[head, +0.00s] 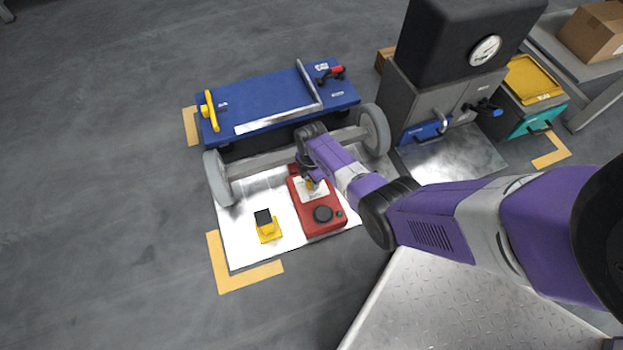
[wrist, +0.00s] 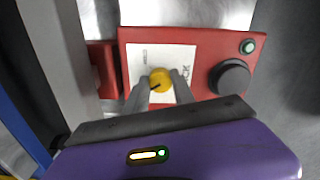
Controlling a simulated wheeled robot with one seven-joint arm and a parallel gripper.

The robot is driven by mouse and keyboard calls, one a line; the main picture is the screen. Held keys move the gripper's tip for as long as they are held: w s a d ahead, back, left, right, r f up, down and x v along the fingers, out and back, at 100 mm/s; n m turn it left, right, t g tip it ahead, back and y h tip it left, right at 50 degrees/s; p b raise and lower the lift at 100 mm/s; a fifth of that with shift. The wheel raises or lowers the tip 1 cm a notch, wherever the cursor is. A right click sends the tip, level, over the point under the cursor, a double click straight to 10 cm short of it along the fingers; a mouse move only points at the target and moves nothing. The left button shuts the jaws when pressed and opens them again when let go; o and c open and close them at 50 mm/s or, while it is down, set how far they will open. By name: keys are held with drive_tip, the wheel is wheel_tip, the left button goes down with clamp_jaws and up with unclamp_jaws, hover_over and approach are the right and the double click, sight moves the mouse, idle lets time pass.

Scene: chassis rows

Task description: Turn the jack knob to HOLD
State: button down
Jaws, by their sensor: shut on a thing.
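The red jack (head: 317,224) stands on the pale floor plate beside the grey axle. Its white label panel (wrist: 146,58) carries the yellow jack knob (wrist: 160,80), which has a dark pointer mark towards its lower left in the wrist view. My gripper (wrist: 162,85) is over the panel with its two grey fingers on either side of the knob, shut on it. A short word is printed on the panel to the left of the knob, too small to read surely. In the head view my arm hides most of the knob.
The jack has a black round cap (wrist: 229,77) and a green-lit button (wrist: 248,46). A yellow block with black top (head: 267,226) stands left of it. The axle with grey wheels (head: 219,178) and a blue cart (head: 258,99) lie behind. Open floor is at left.

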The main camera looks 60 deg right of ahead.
drive_tip(key=m+p, duration=0.1)
drive_tip(key=m, duration=0.7)
drive_tip(key=shift+a, duration=0.1)
drive_tip(key=m, duration=0.3)
drive_tip(key=shift+m+p, duration=0.3)
drive_tip(key=shift+p, duration=0.1)
drive_tip(key=shift+s+a+m, duration=0.1)
drive_tip(key=shift+m, duration=1.8)
drive_tip(key=c, duration=1.1)
unclamp_jaws()
drive_tip(key=shift+o, duration=0.2)
